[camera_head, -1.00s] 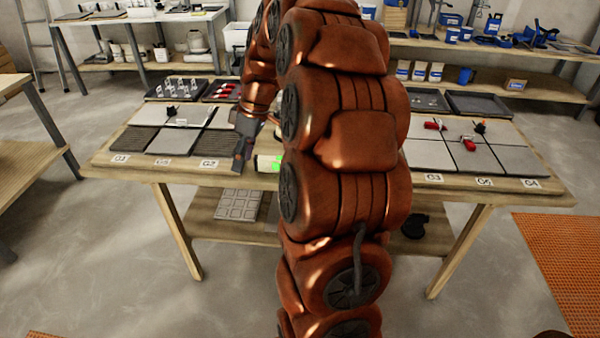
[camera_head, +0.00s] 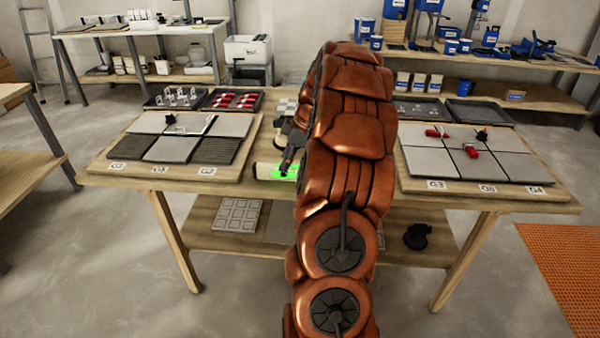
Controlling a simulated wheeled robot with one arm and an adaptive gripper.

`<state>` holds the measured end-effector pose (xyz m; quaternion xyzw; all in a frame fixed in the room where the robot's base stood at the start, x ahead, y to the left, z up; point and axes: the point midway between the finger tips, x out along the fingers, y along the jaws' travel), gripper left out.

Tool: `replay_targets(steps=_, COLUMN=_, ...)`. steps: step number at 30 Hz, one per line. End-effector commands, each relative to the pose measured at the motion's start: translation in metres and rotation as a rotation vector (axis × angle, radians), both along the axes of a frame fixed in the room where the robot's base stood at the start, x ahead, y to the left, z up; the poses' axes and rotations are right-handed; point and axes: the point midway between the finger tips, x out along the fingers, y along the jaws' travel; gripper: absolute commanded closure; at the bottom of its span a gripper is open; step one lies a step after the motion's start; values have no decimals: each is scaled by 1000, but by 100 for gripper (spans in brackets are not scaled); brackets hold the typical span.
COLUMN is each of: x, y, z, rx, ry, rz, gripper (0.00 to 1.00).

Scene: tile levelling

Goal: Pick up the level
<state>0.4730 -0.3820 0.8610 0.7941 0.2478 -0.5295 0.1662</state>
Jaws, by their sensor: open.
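The level (camera_head: 264,171) is a pale bar with a bright green section. It lies near the front edge of the workbench (camera_head: 235,187), between the two tile boards. My gripper (camera_head: 288,163) is at the level, its dark fingers pointing down in front of or just over the green section. The gripper is open; whether the fingers touch the level or straddle it cannot be told. My arm hides the level's right end and part of the bench behind it.
The left tile board (camera_head: 105,163) and right tile board (camera_head: 557,193) carry grey tiles. Trays of clips (camera_head: 175,108) and red wedges (camera_head: 232,107) stand behind the left board. Two dark trays stand behind the right one. A lower shelf (camera_head: 205,212) holds a gridded panel.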

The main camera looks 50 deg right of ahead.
Motion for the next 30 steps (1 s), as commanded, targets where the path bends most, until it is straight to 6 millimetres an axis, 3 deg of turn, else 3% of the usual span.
replay_targets(steps=10, x=15, y=7, z=-40, rx=5, ry=6, rz=1, gripper=48)
replay_targets(steps=30, x=17, y=7, z=-43, rx=1, ry=2, rz=1, gripper=48)
